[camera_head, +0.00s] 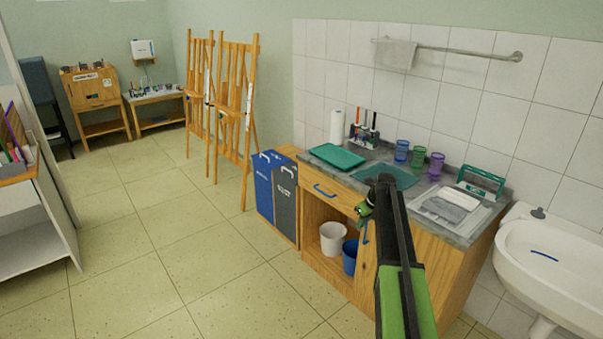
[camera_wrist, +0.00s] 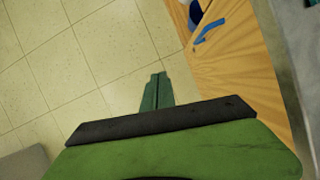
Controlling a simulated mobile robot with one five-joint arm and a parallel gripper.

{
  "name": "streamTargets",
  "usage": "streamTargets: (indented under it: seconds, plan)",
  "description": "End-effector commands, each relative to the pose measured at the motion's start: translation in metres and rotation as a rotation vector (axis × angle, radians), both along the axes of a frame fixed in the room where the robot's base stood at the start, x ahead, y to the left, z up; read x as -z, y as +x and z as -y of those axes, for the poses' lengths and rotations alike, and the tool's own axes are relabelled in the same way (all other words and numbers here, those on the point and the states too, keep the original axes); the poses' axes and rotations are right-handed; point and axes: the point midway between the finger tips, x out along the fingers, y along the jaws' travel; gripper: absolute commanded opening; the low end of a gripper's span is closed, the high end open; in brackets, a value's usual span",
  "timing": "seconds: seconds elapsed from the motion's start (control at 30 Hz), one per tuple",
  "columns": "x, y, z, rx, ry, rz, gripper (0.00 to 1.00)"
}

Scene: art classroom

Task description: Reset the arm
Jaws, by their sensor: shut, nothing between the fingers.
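My black and green arm rises in front of the wooden counter in the head view. My gripper (camera_head: 363,209) shows as a small green part near the counter's front edge, beside the arm, partly hidden by it. In the wrist view, my gripper (camera_wrist: 156,88) shows as two dark green fingers side by side, shut with nothing between them. It points over the tiled floor, left of the wooden cabinet front.
The counter (camera_head: 465,238) bears a green tray (camera_head: 338,156), several cups and a brush holder. Buckets stand on its lower shelf. Blue and grey bins (camera_head: 277,190) stand left, a white sink (camera_head: 550,255) right. The floor (camera_head: 150,260) at left is open.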

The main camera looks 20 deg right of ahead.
Motion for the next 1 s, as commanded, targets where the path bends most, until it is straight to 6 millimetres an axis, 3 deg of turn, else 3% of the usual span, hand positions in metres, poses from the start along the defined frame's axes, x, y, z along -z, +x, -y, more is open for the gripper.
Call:
streamTargets:
  seconds: [0.07,0.13,0.2,0.27,0.37,0.47,0.6,0.77,0.9,1.0]
  plan:
    - [-0.003,0.003,-0.007,-0.009,0.000,0.000,0.00]
    - [-0.009,0.010,-0.027,-0.034,0.001,0.000,0.00]
    - [-0.018,0.018,-0.063,-0.075,0.000,0.000,0.00]
    - [-0.027,0.014,-0.103,-0.119,-0.002,-0.001,0.00]
    - [-0.039,-0.011,-0.169,-0.210,-0.023,-0.016,0.00]
    - [-0.048,-0.051,-0.227,-0.428,-0.092,-0.032,0.00]
    - [-0.058,-0.126,-0.291,-0.929,-0.243,-0.050,0.00]
    - [-0.062,-0.205,-0.321,-1.560,-0.401,-0.058,0.00]
    - [-0.059,-0.259,-0.317,-2.099,-0.491,-0.048,0.00]
    - [-0.058,-0.281,-0.312,-2.429,-0.519,-0.023,0.00]
